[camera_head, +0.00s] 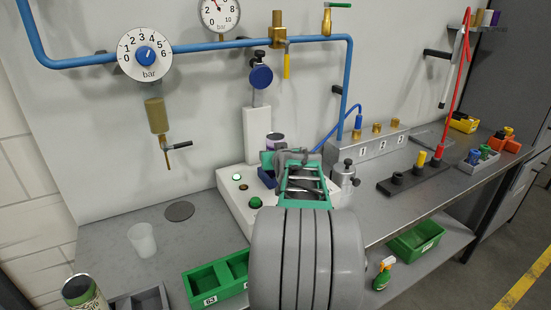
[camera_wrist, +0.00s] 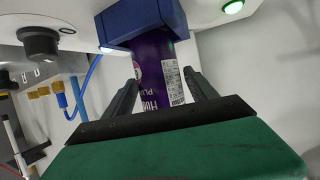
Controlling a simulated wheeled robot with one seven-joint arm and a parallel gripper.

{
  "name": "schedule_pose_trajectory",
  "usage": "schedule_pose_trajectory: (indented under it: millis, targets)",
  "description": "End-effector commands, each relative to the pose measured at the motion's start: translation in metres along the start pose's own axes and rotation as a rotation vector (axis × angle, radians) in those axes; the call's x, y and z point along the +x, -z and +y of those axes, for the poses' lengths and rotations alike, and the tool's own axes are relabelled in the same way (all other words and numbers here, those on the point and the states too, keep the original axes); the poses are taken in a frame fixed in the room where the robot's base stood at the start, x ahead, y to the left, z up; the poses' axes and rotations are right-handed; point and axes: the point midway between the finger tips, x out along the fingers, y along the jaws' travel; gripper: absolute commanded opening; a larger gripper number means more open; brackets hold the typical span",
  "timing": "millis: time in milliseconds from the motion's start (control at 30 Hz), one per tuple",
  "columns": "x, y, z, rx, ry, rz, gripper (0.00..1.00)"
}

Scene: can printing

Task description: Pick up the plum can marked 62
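A purple can (camera_wrist: 152,68) with a printed label reading partly "PLU" stands in a blue holder (camera_wrist: 140,20) in the wrist view. In the head view the can's light top (camera_head: 275,137) shows above the blue holder (camera_head: 265,177) on the white machine base. My gripper (camera_wrist: 162,82) has one dark finger on each side of the can. I cannot tell whether both fingers touch it. The number 62 is not readable. In the head view my green gripper (camera_head: 289,158) and arm hide part of the can and holder.
A white machine base (camera_head: 232,205) with a green button (camera_head: 236,176) carries the holder. A frosted cup (camera_head: 142,240) and a green bin (camera_head: 208,284) are at left.

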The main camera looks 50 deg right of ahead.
Motion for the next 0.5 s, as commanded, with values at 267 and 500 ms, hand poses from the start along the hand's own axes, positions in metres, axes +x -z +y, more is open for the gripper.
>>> schedule_pose_trajectory:
  millis: [267, 500]
  targets:
    - [-0.0003, 0.0, 0.0, 0.0, 0.0, 0.0, 0.42]
    - [-0.0003, -0.0001, 0.0, 0.0, 0.0, -0.001, 0.23]
